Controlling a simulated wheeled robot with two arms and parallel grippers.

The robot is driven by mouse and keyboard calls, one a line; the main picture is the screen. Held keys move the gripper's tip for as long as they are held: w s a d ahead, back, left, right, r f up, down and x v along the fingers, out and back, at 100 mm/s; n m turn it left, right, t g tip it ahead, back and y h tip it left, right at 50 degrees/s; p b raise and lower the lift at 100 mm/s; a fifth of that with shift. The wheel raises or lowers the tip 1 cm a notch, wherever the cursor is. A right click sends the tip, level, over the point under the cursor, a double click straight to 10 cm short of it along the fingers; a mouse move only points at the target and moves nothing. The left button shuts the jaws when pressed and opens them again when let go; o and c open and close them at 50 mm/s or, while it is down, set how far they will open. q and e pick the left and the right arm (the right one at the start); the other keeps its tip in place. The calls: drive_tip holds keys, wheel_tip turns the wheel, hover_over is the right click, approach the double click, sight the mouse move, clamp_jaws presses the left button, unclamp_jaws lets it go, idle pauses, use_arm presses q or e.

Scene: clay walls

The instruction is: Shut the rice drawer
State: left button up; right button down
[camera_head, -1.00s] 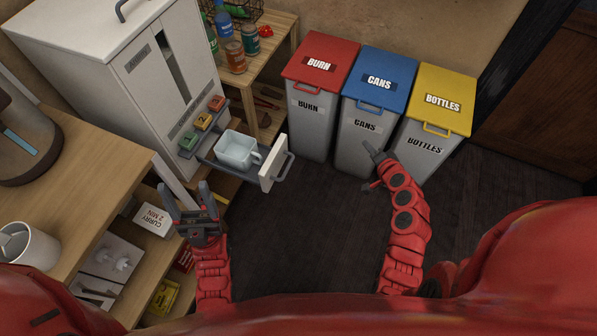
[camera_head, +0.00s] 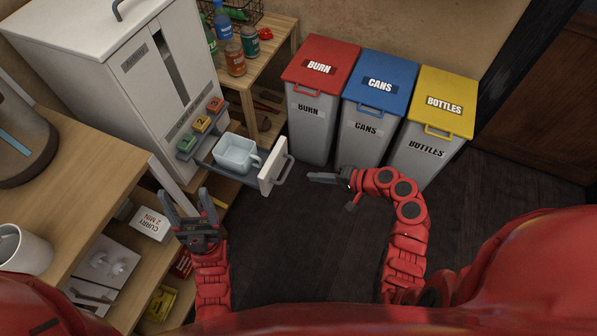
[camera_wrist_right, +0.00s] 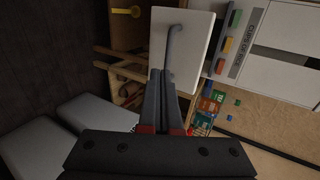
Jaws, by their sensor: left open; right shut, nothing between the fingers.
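The rice drawer (camera_head: 270,174) is pulled out from the white rice dispenser (camera_head: 125,80). Its white front carries a grey handle and faces right; a pale blue cup (camera_head: 236,154) sits in the drawer. My right gripper (camera_head: 312,177) is shut and empty, just to the right of the handle, with a small gap in the head view. In the right wrist view the drawer front (camera_wrist_right: 196,45) lies beyond the shut fingers (camera_wrist_right: 160,80), which overlap it in the picture; contact cannot be told. My left gripper (camera_head: 184,205) is open and empty, below the drawer, beside the wooden counter.
Red, blue and yellow bins (camera_head: 378,85) stand behind my right gripper. A wooden shelf (camera_head: 262,65) with bottles is behind the drawer. The wooden counter (camera_head: 70,170) with shelves is at left. Dark floor (camera_head: 300,235) is open between my arms.

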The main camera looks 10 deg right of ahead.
sight(260, 159)
drive_tip(key=x, duration=0.6)
drive_tip(key=shift+w+a+r, duration=0.2)
drive_tip(key=shift+a+r, duration=0.05)
drive_tip(key=shift+r, duration=0.15)
drive_tip(key=shift+a, duration=0.1)
drive_tip(key=w+a, duration=0.2)
drive_tip(key=a, duration=0.2)
drive_tip(key=w+a+b, duration=0.1)
drive_tip(key=w+a, duration=0.1)
drive_tip(key=a, duration=0.1)
drive_tip(key=w+a, duration=0.2)
drive_tip(key=a, duration=0.2)
drive_tip(key=shift+w+a+f+b, duration=0.15)
drive_tip(key=shift+w+a+b, duration=0.15)
drive_tip(key=shift+w+a, duration=0.1)
drive_tip(key=w+a+b, duration=0.2)
drive_tip(key=a, duration=0.1)
drive_tip(key=w+a+b, duration=0.2)
drive_tip(key=a, duration=0.2)
drive_tip(key=w+a+b, duration=0.2)
drive_tip(key=a, duration=0.1)
drive_tip(key=shift+w+a, duration=0.1)
drive_tip(key=shift+a, duration=0.15)
drive_tip(key=shift+w+a+b, duration=0.1)
drive_tip(key=shift+a+b, duration=0.1)
drive_tip(key=shift+b, duration=0.15)
drive_tip(key=shift+a, duration=0.15)
drive_tip(key=shift+r, duration=0.3)
